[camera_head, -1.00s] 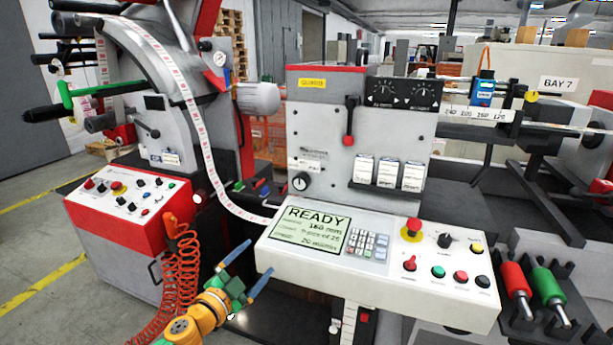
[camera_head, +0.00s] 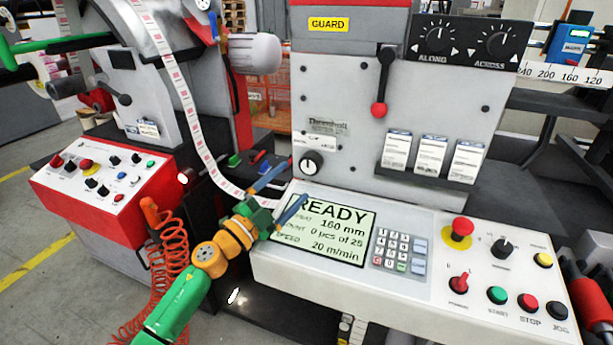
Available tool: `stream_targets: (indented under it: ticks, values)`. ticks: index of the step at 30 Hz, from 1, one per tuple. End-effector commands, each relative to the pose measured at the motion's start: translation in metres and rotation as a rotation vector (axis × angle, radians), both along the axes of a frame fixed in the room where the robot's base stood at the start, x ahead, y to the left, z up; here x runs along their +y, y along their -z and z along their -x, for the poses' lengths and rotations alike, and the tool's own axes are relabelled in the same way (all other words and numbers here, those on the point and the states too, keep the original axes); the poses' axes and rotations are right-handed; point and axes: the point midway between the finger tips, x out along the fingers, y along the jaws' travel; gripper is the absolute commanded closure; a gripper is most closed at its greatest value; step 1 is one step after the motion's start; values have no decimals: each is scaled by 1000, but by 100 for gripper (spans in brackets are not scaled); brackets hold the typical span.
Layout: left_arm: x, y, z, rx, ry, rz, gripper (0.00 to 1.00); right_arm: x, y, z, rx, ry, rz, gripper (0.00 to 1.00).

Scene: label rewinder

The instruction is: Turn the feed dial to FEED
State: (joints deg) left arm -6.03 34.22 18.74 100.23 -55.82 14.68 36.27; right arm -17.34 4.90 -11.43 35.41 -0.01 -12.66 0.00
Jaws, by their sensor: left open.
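A round black dial (camera_head: 308,162) with a white pointer mark sits low on the left of the grey upright panel (camera_head: 345,190). Its small lettering is too blurred for me to read, so I cannot tell its setting. My left gripper (camera_head: 288,184) is open, its two blue fingers apart and empty, below and left of this dial. The fingers overlap the left end of the READY screen (camera_head: 325,236) in the picture. They appear apart from the dial. A black selector knob (camera_head: 502,248) is on the sloping console at the right; its labels are also unclear. My right gripper is not in view.
A red-knobbed lever (camera_head: 379,108) hangs on the panel above right of the dial. A red emergency button (camera_head: 461,228) stands up from the console. The white label web (camera_head: 190,110) runs down left of the panel. An orange coiled hose (camera_head: 172,265) hangs at lower left.

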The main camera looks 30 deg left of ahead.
Motion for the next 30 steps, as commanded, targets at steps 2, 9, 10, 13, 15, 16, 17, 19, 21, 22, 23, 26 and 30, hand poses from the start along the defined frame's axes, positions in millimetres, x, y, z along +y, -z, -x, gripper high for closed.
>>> stream_targets:
  ticks: [2,9,10,13,15,16,17,19,21,22,23,26,30]
  values:
    - [-1,-11,-15,-4,-1,-3,6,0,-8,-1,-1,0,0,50]
    - [-4,-17,-50,-3,-1,0,6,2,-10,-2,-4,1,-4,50]
    - [-5,-17,-53,-2,0,0,6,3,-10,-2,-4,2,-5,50]
    - [-5,-18,-59,-1,0,-1,6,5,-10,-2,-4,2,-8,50]
    - [-6,-18,-61,0,0,-2,6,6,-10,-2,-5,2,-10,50]
    - [-6,-18,-62,0,0,-2,6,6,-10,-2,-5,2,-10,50]
    - [-6,-18,-62,0,0,-2,6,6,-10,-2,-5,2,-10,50]
    - [-6,-18,-62,0,0,-2,6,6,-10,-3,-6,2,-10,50]
    - [-6,-18,-62,0,0,-2,6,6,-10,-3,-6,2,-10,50]
    - [-6,-18,-62,0,0,-2,6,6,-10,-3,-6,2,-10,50]
    - [-6,-18,-62,0,0,-2,12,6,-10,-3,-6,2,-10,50]
    - [-6,-18,-62,0,0,-2,39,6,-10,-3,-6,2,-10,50]
    - [-6,-18,-62,0,0,-2,76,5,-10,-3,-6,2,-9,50]
